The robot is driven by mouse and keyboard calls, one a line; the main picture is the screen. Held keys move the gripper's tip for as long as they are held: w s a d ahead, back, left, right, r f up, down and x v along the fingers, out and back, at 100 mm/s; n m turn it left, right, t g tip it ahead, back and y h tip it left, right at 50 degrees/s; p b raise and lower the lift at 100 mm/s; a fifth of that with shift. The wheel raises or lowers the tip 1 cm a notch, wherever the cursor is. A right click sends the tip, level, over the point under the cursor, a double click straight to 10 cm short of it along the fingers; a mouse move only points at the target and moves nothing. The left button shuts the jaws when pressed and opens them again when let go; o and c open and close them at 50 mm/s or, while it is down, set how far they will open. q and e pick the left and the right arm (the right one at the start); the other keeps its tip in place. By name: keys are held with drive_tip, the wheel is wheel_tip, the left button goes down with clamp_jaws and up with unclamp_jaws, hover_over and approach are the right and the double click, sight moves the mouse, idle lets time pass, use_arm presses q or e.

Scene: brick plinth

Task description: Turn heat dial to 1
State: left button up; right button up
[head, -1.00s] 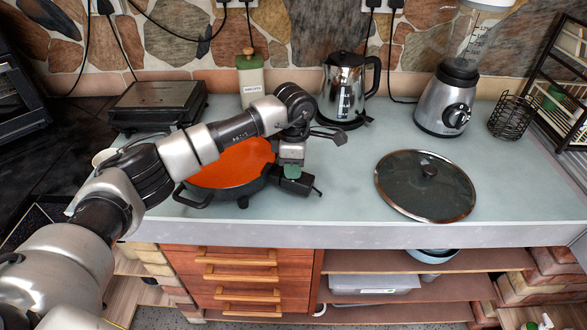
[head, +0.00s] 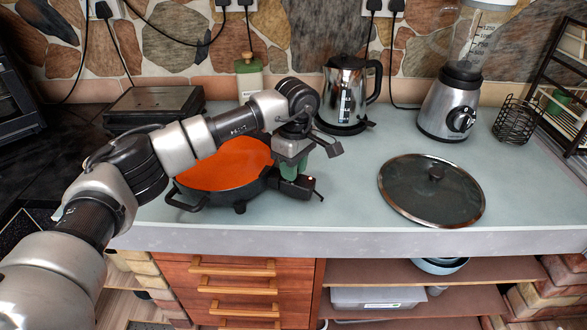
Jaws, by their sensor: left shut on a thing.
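The electric pan (head: 225,165) has an orange inside and a black rim, and stands on the counter at centre left. Its black heat control box (head: 304,189) sticks out at the pan's right side, with a small reddish spot at its right end. My left gripper (head: 294,168) points down onto this box, its green fingers shut on the heat dial. The fingers hide the dial, so its setting cannot be read. My right gripper is not in view.
A glass lid (head: 410,197) lies on the counter to the right. A kettle (head: 347,90), a blender (head: 452,105) and a wire basket (head: 516,120) stand behind. A black grill (head: 155,105) stands at back left. The counter (head: 345,195) between pan and lid is clear.

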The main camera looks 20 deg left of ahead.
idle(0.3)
use_arm(q)
drive_tip(key=o, duration=0.9)
drive_tip(key=shift+o, duration=0.2)
drive_tip(key=shift+r, duration=0.1)
wheel_tip(320, 180, up, 11)
drive_tip(key=b, duration=0.1)
drive_tip(key=shift+w, duration=0.25)
drive_tip(key=shift+d+f, duration=0.2)
drive_tip(key=shift+f, duration=0.05)
